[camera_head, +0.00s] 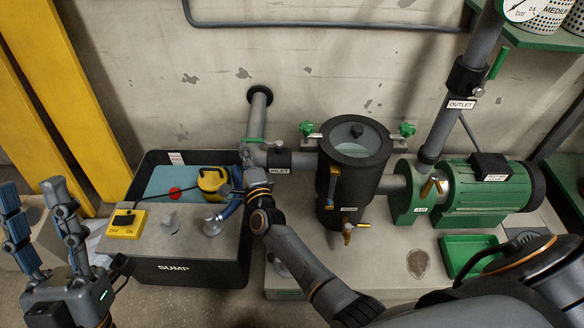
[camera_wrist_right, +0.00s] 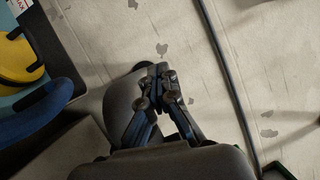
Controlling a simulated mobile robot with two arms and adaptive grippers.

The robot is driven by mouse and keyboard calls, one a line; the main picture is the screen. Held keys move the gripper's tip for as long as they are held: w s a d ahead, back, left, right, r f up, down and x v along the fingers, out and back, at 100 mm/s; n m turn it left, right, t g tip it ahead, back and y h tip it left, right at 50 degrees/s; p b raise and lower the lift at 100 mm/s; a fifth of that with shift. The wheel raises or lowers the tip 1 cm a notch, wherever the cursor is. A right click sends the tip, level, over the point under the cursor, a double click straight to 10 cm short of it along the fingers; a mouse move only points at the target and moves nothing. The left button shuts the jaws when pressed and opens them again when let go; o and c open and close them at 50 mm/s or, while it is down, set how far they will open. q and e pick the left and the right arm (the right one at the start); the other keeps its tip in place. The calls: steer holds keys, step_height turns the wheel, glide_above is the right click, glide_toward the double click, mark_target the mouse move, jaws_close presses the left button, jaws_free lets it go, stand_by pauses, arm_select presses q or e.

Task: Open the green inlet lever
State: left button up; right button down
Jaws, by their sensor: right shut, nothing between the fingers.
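The green inlet lever (camera_head: 252,139) shows as a short green bar above the grey pipe, left of the INLET label (camera_head: 280,171). It points left, roughly along the horizontal pipe run. My right gripper (camera_head: 244,155) is just below and left of the lever, shut and empty; whether it touches the lever or pipe I cannot tell. In the right wrist view its fingers (camera_wrist_right: 157,80) are together in front of a grey pipe (camera_wrist_right: 121,98), and no lever is visible. My left gripper (camera_head: 31,198) is open and empty at the lower left, far from the lever.
The SUMP tank (camera_head: 200,269) holds a yellow float-like part (camera_head: 213,181) close to my right gripper. A dark strainer pot (camera_head: 352,185) with green clamps stands right of the inlet. A green pump motor (camera_head: 487,200) and green tray (camera_head: 455,265) are further right.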

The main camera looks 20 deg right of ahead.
steer(key=shift+w+d+r, duration=0.15)
steer(key=shift+w+r, duration=0.05)
steer(key=shift+r, duration=0.1)
steer(key=shift+s, duration=0.15)
steer(key=s+a+f, duration=0.1)
steer(key=s+f, duration=0.1)
steer(key=s, duration=1)
steer(key=shift+a, duration=0.15)
steer(key=shift+f, duration=0.1)
